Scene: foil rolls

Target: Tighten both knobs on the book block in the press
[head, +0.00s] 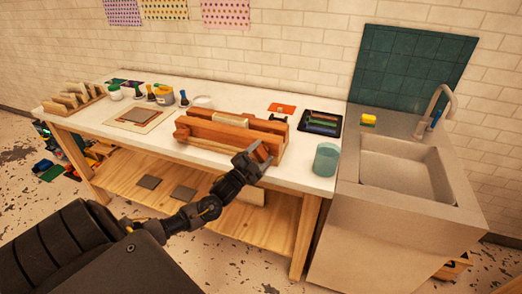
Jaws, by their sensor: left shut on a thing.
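The wooden press (215,133) stands on the white worktable, its reddish-brown beams lying lengthwise. A pale book block (232,119) shows between the beams, near the middle. One wooden knob (181,133) shows at the press's left front. Another wooden knob (262,153) is at the right front, partly covered by my left gripper (254,161). My left gripper reaches up from below the table edge and is shut on this right knob. How tight either knob is cannot be told. My right gripper is not in view.
A teal cup (326,160) stands close to the right of the press, and a dark tray of tools (320,123) lies behind it. Jars and bottles stand left of the press. A sink (405,174) adjoins the table on the right.

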